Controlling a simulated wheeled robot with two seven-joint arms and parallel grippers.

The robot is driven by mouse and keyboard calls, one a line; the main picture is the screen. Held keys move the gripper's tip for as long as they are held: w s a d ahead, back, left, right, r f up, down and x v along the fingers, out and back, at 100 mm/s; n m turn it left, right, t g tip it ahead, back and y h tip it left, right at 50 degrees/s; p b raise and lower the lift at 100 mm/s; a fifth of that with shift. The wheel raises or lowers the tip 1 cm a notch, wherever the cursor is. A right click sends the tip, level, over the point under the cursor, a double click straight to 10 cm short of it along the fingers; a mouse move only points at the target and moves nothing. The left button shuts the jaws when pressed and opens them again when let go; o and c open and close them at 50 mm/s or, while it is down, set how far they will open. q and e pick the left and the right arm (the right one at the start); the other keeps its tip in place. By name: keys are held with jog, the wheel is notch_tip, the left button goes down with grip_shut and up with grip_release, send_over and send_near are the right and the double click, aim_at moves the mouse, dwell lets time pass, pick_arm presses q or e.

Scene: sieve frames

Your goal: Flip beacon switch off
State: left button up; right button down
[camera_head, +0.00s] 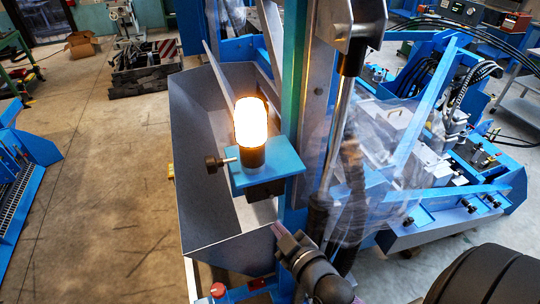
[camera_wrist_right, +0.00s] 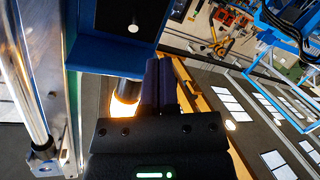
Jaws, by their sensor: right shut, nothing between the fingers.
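The beacon (camera_head: 251,122) glows bright white-orange on top of a blue bracket plate (camera_head: 284,160) fixed to the column. A black box (camera_head: 264,190) shows partly under the plate. In the right wrist view the black box (camera_wrist_right: 112,12) carries a small pale nub that looks like the switch (camera_wrist_right: 133,28); its position cannot be told. The beacon (camera_wrist_right: 121,110) glows there behind my fingers. My right gripper (camera_head: 284,238) is below the plate, apart from the box. Its fingers (camera_wrist_right: 160,78) are shut and empty, close to the blue plate's edge. My left gripper is not in view.
A dark knob (camera_head: 213,163) on a metal rod sticks out left of the plate. A grey open trough (camera_head: 205,130) stands behind. The blue-green column (camera_head: 294,70) and a shiny cylinder rod (camera_head: 340,110) stand close on the right. A red button (camera_head: 217,290) is at the bottom.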

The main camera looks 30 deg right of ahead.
aim_at(268, 194)
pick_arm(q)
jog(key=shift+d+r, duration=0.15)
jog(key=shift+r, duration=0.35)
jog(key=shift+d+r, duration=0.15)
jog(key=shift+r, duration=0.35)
pick_arm(e)
jog(key=shift+t, duration=0.5)
jog(key=r, duration=0.5)
jog(key=shift+w+d+r, duration=0.1)
jog(key=shift+w+d, duration=0.1)
jog(key=shift+w, duration=0.05)
pick_arm(q)
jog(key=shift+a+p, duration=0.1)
jog(key=shift+p, duration=0.2)
pick_arm(e)
jog(key=shift+w, duration=0.1)
jog(key=w+f, duration=0.1)
jog(key=w, duration=0.1)
jog(key=w+d+f, duration=0.1)
jog(key=w, duration=0.2)
jog(key=w+d+f, duration=0.1)
jog(key=w+f, duration=0.1)
jog(key=w, duration=0.1)
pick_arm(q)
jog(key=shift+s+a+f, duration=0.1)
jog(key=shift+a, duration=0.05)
pick_arm(e)
jog(key=shift+d+f, duration=0.15)
jog(key=shift+f, duration=0.05)
